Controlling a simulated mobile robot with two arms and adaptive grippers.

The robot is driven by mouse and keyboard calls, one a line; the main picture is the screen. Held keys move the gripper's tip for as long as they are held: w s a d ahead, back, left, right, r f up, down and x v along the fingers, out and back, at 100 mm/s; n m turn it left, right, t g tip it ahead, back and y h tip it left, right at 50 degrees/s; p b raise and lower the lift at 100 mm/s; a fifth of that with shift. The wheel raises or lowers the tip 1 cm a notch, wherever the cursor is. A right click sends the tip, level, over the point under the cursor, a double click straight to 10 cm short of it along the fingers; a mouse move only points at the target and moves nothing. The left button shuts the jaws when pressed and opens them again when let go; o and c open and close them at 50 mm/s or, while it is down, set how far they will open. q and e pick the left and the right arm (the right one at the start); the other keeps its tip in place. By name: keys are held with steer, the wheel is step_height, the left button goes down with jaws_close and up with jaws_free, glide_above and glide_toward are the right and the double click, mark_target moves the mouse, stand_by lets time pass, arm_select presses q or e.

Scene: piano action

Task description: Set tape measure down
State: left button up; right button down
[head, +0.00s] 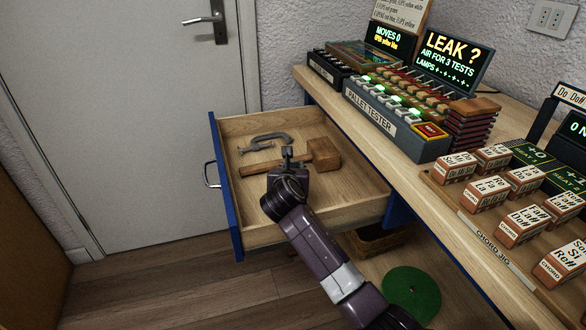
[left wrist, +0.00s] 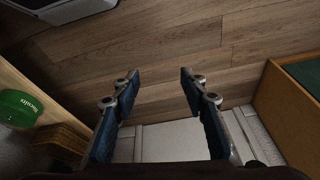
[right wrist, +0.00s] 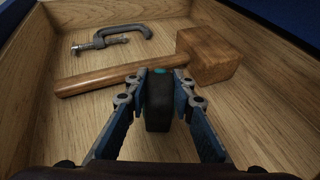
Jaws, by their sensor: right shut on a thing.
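The tape measure (right wrist: 158,103), a dark block with a bit of teal on top, is between the fingers of my right gripper (right wrist: 160,85), which is shut on it. In the head view my right gripper (head: 287,157) is over the open drawer (head: 350,205), near the mallet; the arm hides the tape measure there. I cannot tell whether the tape measure touches the drawer floor. My left gripper (left wrist: 158,78) is open and empty above the wooden floor in the left wrist view, and is not in the head view.
In the drawer lie a wooden mallet (head: 325,154) and a grey clamp (head: 265,141), just beyond the right gripper. The drawer's front right area is bare. The bench above carries the pallet tester (head: 385,118) and chord blocks (head: 520,227). A green disc (head: 411,290) is below.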

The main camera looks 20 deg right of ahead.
steer(key=c, duration=1.7)
jaws_free()
steer(key=shift+o, duration=0.2)
steer(key=shift+s+a+r, duration=0.15)
steer(key=shift+s+r, duration=0.1)
steer(key=shift+s, duration=0.1)
steer(key=p+v, duration=0.1)
steer(key=v, duration=0.1)
steer(key=shift+s+a+r, duration=0.1)
steer(key=shift+s+r, duration=0.1)
steer(key=shift+s, duration=0.15)
arm_select(q)
steer(key=s+p+x, duration=0.1)
steer(key=p+x, duration=0.1)
steer(key=x, duration=0.7)
steer(key=shift+s+f+g+p, duration=0.2)
steer(key=shift+f+g+p, duration=0.1)
steer(key=shift+f, duration=0.2)
arm_select(e)
steer(key=v, duration=0.8)
steer(key=shift+s, duration=0.2)
arm_select(q)
steer(key=shift+d, duration=0.1)
